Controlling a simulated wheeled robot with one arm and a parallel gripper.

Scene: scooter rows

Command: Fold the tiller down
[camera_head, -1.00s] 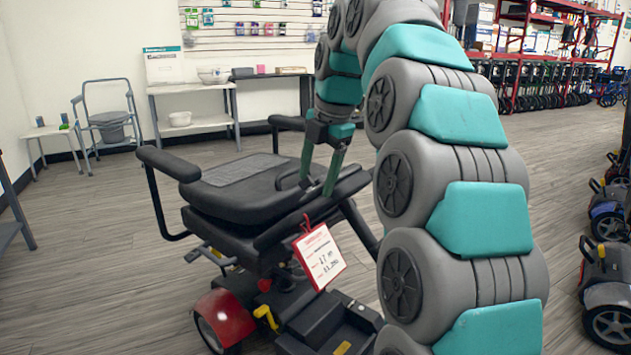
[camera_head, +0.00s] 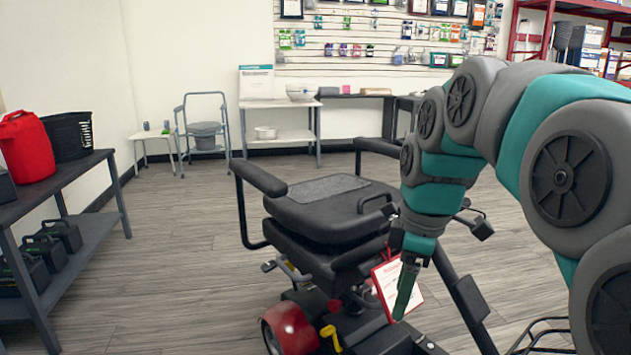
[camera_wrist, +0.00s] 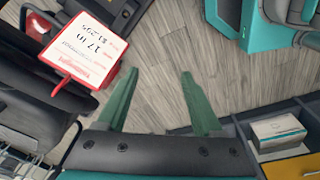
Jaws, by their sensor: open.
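The mobility scooter has a black padded seat (camera_head: 325,212) and a red rear fender (camera_head: 290,328). A dark slanted post, which looks like the tiller (camera_head: 468,300), stands raised on the right of the seat, partly behind my arm. Dark handle parts (camera_head: 478,228) show near its top. My gripper (camera_head: 403,312) points down in front of the scooter's price tag (camera_head: 384,283), left of the post. In the wrist view its green fingers (camera_wrist: 158,75) are apart with only floor between them, and the price tag (camera_wrist: 85,48) is left of them. I cannot make out the tiller there.
A dark shelf (camera_head: 82,186) with a red bag (camera_head: 26,146) stands at the left. A commode chair (camera_head: 204,130) and white table (camera_head: 290,122) stand at the back wall. Floor left of the scooter is clear. A black wire basket (camera_head: 545,338) shows at lower right.

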